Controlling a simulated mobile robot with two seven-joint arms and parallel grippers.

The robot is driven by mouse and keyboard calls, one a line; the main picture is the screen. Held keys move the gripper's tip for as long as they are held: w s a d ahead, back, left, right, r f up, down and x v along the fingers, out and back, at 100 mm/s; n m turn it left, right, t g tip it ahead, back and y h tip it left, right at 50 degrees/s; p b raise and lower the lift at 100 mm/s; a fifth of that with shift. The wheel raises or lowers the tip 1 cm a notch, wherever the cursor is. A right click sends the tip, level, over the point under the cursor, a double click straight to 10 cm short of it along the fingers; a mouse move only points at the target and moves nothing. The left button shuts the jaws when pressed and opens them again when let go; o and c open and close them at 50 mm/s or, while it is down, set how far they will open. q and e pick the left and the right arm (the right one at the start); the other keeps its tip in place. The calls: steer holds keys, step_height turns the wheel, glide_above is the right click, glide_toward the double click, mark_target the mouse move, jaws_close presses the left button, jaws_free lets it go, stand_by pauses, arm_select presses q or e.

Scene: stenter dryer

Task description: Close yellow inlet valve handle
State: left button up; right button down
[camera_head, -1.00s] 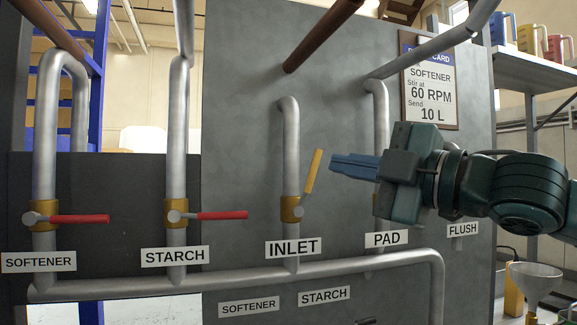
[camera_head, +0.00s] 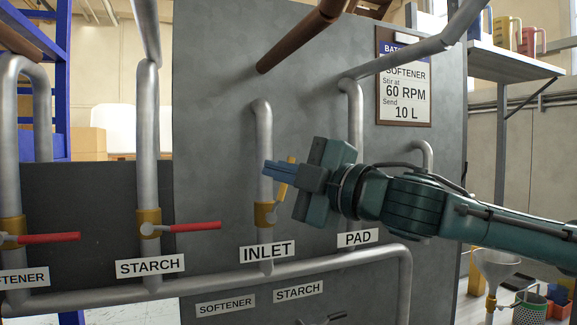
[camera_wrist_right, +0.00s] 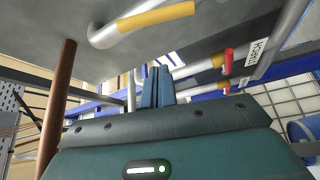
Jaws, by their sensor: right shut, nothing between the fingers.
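The yellow inlet valve handle (camera_head: 282,190) stands nearly upright, leaning right at its top, on a brass valve body (camera_head: 264,214) above the INLET label (camera_head: 267,250). Its middle is partly hidden by my right gripper in the head view. My right gripper (camera_head: 265,168) is shut and empty, its blue fingers pointing left across the handle's upper part. In the right wrist view, the yellow handle (camera_wrist_right: 156,17) lies above the shut fingers (camera_wrist_right: 158,70), with a visible gap in that picture. Contact cannot be told. My left gripper is out of view.
Grey pipes run up the dark panel and along a lower pipe (camera_head: 220,283). The starch valve's red handle (camera_head: 195,227) and the softener's red handle (camera_head: 50,238) lie level to the left. The PAD pipe (camera_head: 355,120) stands just behind my right gripper. A funnel (camera_head: 496,264) is at lower right.

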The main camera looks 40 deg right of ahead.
mark_target(281, 189)
arm_select(q)
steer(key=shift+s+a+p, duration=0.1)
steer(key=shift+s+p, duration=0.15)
steer(key=shift+p, duration=0.15)
arm_select(e)
steer(key=w+d, duration=0.2)
steer(key=d, duration=0.1)
steer(key=shift+w+d+f, duration=0.1)
steer(key=shift+w+f, duration=0.05)
steer(key=shift+f, duration=0.2)
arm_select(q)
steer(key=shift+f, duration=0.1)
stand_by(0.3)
